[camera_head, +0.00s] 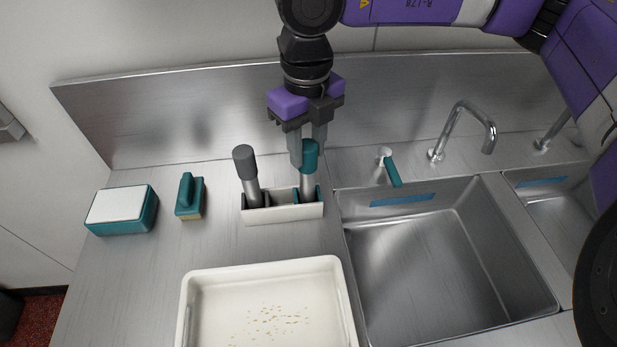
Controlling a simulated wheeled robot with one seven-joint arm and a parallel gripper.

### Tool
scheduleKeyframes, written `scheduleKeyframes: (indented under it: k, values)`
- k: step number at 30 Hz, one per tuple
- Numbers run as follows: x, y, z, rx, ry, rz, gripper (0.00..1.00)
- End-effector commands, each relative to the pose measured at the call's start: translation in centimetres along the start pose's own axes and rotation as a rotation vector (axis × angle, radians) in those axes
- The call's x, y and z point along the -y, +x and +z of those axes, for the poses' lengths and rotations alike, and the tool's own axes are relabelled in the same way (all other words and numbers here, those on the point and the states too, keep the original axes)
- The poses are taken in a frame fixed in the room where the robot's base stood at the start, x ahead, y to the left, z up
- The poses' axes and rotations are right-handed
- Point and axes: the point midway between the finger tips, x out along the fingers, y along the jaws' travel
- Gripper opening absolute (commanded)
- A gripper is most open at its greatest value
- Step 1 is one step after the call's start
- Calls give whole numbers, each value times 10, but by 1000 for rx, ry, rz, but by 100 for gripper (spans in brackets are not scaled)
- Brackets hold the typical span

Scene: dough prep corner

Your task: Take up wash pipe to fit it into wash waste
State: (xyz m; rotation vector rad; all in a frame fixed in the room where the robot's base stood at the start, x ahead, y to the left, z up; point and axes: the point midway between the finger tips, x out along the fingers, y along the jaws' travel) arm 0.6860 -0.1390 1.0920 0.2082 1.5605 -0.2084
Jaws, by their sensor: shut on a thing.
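A pipe with a teal top (311,158) and a grey metal shaft stands in the right part of a white holder (283,214). My gripper (308,148) points down from above and is shut on the teal top, one finger on either side. A second pipe with a dark grey top (245,160) leans in the left part of the holder. No markings show which one is the wash pipe. The large steel sink (450,255) is to the right of the holder. I cannot make out a waste opening in it.
A white tray (205,272) with crumbs lies in front of the holder. A teal-handled brush (187,194) and a teal box with a white top (122,206) stand left. A tap (462,112), a teal lever (393,172) and a second sink (560,215) are right.

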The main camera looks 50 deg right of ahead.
Motion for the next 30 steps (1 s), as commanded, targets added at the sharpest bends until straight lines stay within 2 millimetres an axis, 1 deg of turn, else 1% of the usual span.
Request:
scheduleKeyframes:
  k: [1,3,4,13,30]
  values:
    - [0,0,0,0,0,0,18]
    - [0,0,0,0,0,0,4]
    - [0,0,0,0,0,0,0]
    - [0,-2,0,0,0,0,0]
    - [0,-18,0,1,0,-1,0]
